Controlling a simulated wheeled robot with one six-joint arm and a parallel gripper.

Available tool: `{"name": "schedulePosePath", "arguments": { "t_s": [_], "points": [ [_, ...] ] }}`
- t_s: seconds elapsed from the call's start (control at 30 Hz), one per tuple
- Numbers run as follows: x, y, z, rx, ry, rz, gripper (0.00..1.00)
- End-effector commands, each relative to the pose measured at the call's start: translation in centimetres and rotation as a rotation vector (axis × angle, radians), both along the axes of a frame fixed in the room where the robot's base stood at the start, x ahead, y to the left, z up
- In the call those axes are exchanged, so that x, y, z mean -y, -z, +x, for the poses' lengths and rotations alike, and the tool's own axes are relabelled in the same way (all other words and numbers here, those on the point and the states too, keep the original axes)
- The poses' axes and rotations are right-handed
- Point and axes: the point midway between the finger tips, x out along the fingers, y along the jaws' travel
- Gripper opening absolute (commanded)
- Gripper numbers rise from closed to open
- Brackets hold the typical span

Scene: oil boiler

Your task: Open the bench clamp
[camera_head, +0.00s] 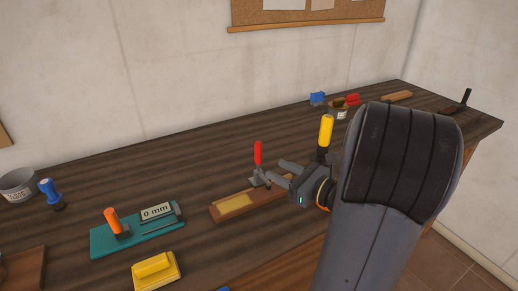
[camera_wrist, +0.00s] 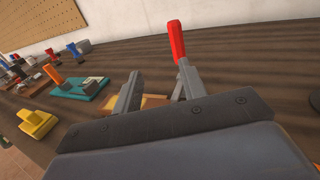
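The bench clamp has an upright red handle (camera_head: 258,153) and a grey metal base, on a wooden board with a yellow pad (camera_head: 236,204). My gripper (camera_head: 272,172) is open, with its fingers spread beside the clamp, from the right side in the head view. In the wrist view the red handle (camera_wrist: 176,38) rises just beyond the right fingertip, and the board (camera_wrist: 152,101) shows between my fingers (camera_wrist: 160,80). Nothing shows held between the fingers. I cannot tell whether a finger touches the handle. The clamp's base is mostly hidden behind the fingers in the wrist view.
A yellow-handled tool (camera_head: 326,130) stands close behind my gripper. A teal plate (camera_head: 108,238) with an orange handle and a "0 mm" display lies to the left. A yellow block (camera_head: 156,270) sits near the front. The bench between the clamp and the wall is clear.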

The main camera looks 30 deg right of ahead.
Motion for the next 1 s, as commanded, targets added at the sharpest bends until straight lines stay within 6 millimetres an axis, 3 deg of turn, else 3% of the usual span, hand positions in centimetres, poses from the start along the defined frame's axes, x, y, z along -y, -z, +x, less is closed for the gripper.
{"name": "schedulePosePath", "arguments": {
  "t_s": [0.1,0.2,0.37,0.7,1.0],
  "points": [
    [1.8,0.2,0.0,0.022,0.053,0.051,0.4],
    [1.9,0.1,0.5,0.027,0.061,0.061,0.4],
    [1.1,0.0,2.2,0.026,0.056,0.059,0.4],
    [-1.0,0.0,7.7,0.024,0.055,0.057,0.4],
    [-1.8,0.1,10.1,0.025,0.058,0.056,0.4]
  ]
}}
